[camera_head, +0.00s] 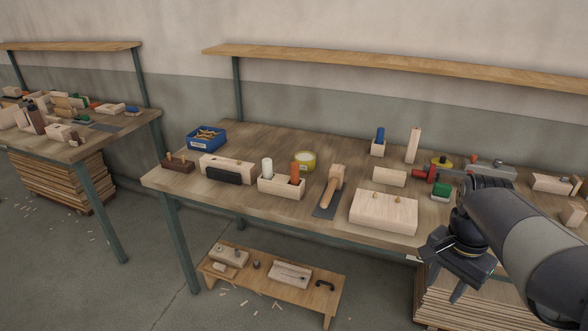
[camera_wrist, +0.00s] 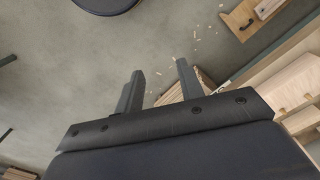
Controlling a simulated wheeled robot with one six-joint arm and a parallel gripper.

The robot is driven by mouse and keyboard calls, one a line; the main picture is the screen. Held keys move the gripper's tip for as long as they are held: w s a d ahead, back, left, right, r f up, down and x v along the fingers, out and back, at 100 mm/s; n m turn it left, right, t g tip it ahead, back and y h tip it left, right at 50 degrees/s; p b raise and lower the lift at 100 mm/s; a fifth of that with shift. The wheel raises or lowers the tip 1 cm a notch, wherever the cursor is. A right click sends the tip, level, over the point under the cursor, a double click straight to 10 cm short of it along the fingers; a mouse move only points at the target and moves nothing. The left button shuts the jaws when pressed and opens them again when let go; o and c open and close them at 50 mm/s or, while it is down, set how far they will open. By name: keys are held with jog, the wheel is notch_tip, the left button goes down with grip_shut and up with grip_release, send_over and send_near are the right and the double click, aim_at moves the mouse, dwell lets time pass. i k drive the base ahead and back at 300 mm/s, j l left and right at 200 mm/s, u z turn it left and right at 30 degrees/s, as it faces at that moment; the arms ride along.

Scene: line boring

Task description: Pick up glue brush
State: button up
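My gripper (camera_head: 443,290) is at the right of the head view, in front of the bench's front edge and pointing down. In the wrist view its two fingers (camera_wrist: 158,85) stand apart with nothing between them. I cannot pick out the glue brush for sure. A thin tool lies in a pale wooden tray (camera_head: 280,280) on the low stool (camera_head: 238,277), too small to identify. My arm hides part of the bench's right side.
The workbench (camera_head: 230,138) carries a blue box (camera_head: 207,137), a mallet (camera_head: 330,188), a large pale block (camera_head: 383,212), a red tool (camera_head: 423,173) and several wood blocks. Stacked boards (camera_head: 440,308) stand under its right side. A second bench (camera_head: 110,130) is at the left.

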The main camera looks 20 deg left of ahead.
aim_at(295, 164)
jog(key=i+j+u, duration=0.15)
jog(key=i+j, duration=0.25)
jog(key=i+j+u, duration=0.1)
jog(key=i+j, duration=0.2)
jog(key=i+j+u, duration=0.15)
jog(key=i+j, duration=0.15)
jog(key=i, duration=0.25)
jog(key=i+j+u, duration=0.1)
jog(key=i+j, duration=0.15)
jog(key=i, duration=0.2)
